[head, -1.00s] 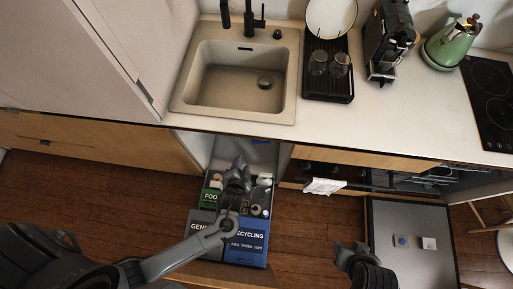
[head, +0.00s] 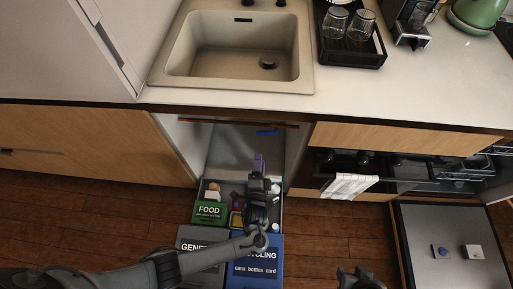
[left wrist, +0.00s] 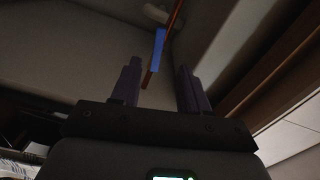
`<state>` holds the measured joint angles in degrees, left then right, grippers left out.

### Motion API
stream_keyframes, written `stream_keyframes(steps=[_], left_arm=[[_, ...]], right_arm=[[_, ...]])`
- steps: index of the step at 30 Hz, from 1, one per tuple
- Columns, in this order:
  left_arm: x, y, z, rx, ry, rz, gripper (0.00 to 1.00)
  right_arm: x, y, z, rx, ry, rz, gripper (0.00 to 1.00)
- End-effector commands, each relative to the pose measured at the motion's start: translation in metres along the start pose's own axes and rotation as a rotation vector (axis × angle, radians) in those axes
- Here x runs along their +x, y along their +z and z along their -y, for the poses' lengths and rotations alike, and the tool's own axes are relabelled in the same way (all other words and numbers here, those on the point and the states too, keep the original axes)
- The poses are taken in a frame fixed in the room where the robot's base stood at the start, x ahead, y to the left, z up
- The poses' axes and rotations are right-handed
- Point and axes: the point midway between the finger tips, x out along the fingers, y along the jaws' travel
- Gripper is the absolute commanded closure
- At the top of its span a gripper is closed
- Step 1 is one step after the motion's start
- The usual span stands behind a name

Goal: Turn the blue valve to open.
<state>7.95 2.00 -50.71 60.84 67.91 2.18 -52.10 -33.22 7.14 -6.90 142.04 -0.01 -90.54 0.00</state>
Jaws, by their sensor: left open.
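The blue valve (head: 267,133) is a small blue lever inside the open cabinet under the sink, near the back. In the left wrist view its blue lever (left wrist: 158,48) lies close along a thin copper-coloured pipe (left wrist: 178,14), roughly in line with it. My left gripper (head: 259,160) is at the cabinet opening, above the bin drawer, pointing inward. In the left wrist view its two fingers (left wrist: 158,88) are apart with nothing between them, and the lever appears beyond them. My right gripper (head: 358,276) is at the bottom edge, partly cut off, far from the valve.
A pulled-out bin drawer with a green food bin (head: 209,211) and a blue recycling bin (head: 256,268) stands below my left arm. The sink (head: 160,75) and counter are above. An open dishwasher (head: 452,215) is at right; a towel (head: 348,186) hangs beside it.

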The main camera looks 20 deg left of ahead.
Motion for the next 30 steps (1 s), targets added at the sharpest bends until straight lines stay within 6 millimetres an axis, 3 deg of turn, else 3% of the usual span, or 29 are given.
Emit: stream_keyframes(steps=[8,21,30], left_arm=[[0.023,-0.002,-0.003,0.001,-0.011,-0.006,0.55],[0.09,-0.002,-0.004,0.001,-0.009,-0.005,0.55],[0.11,-0.002,-0.003,0.0,-0.006,-0.004,0.55]], right_arm=[[0.012,0.004,0.001,0.002,-0.002,-0.001,0.55],[0.035,0.011,0.003,0.007,-0.005,-0.003,0.55],[0.041,0.013,0.003,0.008,-0.006,-0.002,0.55]])
